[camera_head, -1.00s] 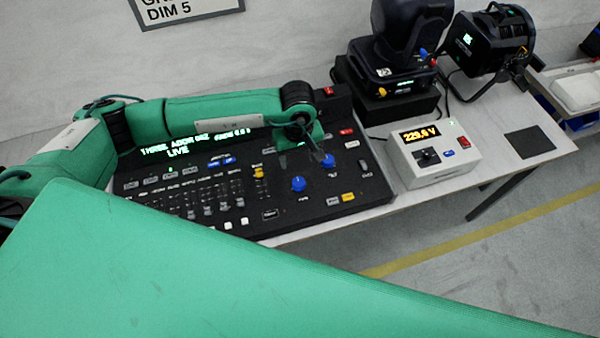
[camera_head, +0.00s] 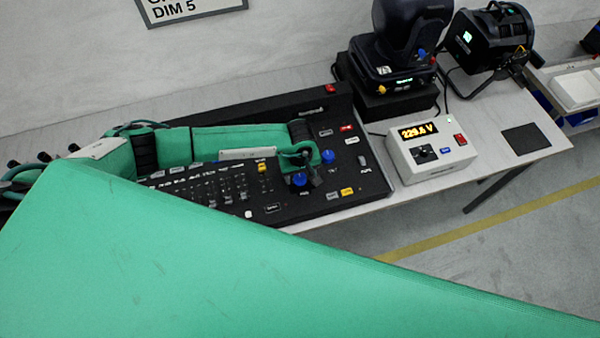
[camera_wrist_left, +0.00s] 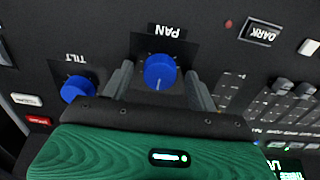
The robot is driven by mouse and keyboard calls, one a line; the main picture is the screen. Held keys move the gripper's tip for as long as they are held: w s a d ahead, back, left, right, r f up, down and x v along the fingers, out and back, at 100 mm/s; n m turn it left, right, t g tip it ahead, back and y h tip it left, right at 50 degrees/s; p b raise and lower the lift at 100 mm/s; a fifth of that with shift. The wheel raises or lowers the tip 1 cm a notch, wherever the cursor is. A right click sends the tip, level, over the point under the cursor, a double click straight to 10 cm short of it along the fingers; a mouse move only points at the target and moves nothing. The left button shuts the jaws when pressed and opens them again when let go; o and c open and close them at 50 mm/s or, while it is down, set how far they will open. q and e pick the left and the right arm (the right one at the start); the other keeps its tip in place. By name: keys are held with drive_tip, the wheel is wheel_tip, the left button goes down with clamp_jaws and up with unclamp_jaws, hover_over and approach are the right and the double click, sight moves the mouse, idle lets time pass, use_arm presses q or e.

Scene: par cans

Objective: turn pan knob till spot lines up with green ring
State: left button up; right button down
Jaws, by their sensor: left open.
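The blue pan knob (camera_head: 299,180) is on the black lighting console (camera_head: 371,184). In the left wrist view the pan knob (camera_wrist_left: 160,72), with a pale pointer line, sits below the PAN label. My left gripper (camera_head: 306,174) is over the knob; in the wrist view its open fingers (camera_wrist_left: 160,86) stand on either side of the knob, with gaps visible. The blue tilt knob (camera_head: 328,157) is close to the gripper; it also shows in the wrist view (camera_wrist_left: 77,90). The spot and green ring are not visible. My right gripper is not in view.
A moving-head light (camera_head: 410,45) stands on a black box behind the console. A white box with a 229.6 V display (camera_head: 430,152) is to the right. Another black lamp (camera_head: 488,40) is at the back right. A large green surface fills the foreground, hiding part of the console.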

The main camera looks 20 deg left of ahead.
use_arm(q)
drive_tip(key=c, duration=0.9)
drive_tip(key=shift+c, duration=0.4)
drive_tip(key=shift+f+n+b, duration=0.2)
drive_tip(key=shift+n+b, duration=0.5)
drive_tip(key=shift+b, duration=0.2)
drive_tip(key=n+b, duration=0.6)
drive_tip(key=shift+r+n+b, duration=0.2)
drive_tip(key=shift+n+b, duration=0.8)
drive_tip(key=shift+n, duration=0.3)
